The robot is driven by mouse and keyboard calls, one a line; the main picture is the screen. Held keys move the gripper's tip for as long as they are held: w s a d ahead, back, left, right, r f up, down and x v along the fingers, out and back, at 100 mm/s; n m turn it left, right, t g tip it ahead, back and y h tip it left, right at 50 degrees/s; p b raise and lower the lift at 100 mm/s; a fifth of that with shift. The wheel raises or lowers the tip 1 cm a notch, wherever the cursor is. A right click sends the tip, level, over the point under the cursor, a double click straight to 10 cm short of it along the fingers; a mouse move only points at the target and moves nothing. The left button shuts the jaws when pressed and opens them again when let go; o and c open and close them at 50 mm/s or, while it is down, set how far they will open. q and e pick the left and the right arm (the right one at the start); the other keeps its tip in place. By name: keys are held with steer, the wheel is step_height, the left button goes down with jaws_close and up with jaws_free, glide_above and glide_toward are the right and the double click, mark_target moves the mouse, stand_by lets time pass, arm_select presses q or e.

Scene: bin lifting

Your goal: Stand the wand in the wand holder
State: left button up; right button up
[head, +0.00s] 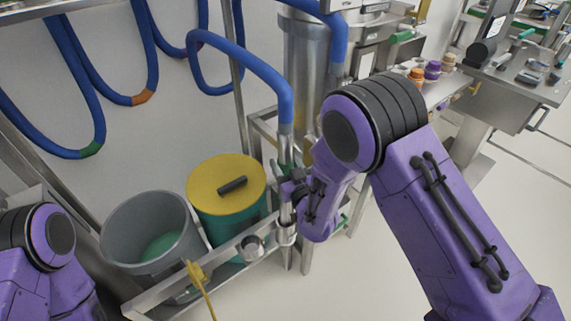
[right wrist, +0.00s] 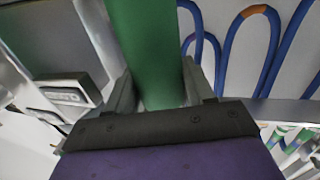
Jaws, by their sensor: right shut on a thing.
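The wand (head: 285,145) is a pale metal tube on the end of a blue hose and stands about upright in the head view. My right gripper (head: 288,190) is shut on it. In the right wrist view a green part of the wand (right wrist: 150,50) sits between the fingers of my right gripper (right wrist: 152,92). The wand holder seems to be the metal ring (head: 286,237) on the rack's rail, just below the gripper. The wand's lower end is close to that ring; I cannot tell whether it is inside. My left gripper is out of view.
A grey bin (head: 115,238) and a teal bin with a yellow lid (head: 205,177) stand left of the wand. A small metal cup (head: 252,248) is on the rack's rail (head: 165,288). A steel cylinder (head: 305,60) stands behind. Blue hoses (head: 75,60) hang on the wall.

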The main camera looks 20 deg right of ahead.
stand_by(0.3)
steer(key=shift+f+b, duration=1.5)
steer(key=shift+f, duration=0.2)
steer(key=shift+f+b, duration=0.4)
steer(key=shift+b, duration=0.05)
steer(key=shift+f, duration=0.1)
steer(key=o, duration=1.4)
steer(key=shift+c, duration=0.2)
